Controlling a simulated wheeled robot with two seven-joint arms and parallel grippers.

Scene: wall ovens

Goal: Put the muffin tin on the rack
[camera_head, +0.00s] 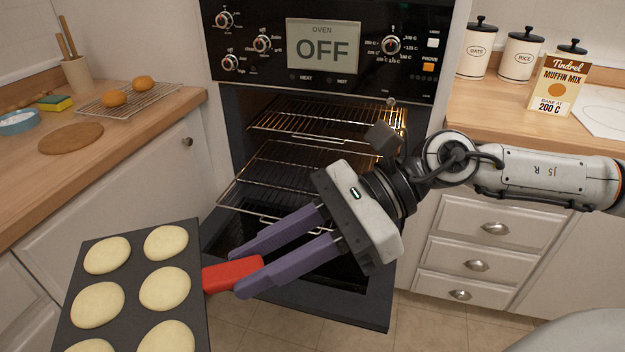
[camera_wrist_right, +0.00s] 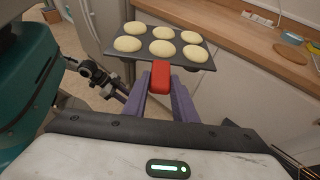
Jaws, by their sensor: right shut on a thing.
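The dark muffin tin (camera_head: 190,276) holds several pale muffins and is at the lower left of the head view, partly cut off by the frame. It has a red handle grip (camera_head: 232,274) on its right side. My right gripper (camera_head: 240,270) is shut on this red grip, with its purple fingers on either side. The tin is held in the air in front of the open oven, away from the racks. The oven's upper rack (camera_head: 290,122) and lower rack (camera_head: 262,185) are empty, the lower one pulled out. Part of my left gripper (camera_wrist_right: 118,90) shows in the right wrist view, its fingertips unclear.
The oven door (camera_head: 350,304) is folded down below the racks. The left counter (camera_head: 110,165) holds a cooling rack (camera_head: 128,100) with two buns, a round board (camera_head: 70,138), a bowl and a sponge. The right counter holds canisters and a muffin mix box (camera_head: 558,84).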

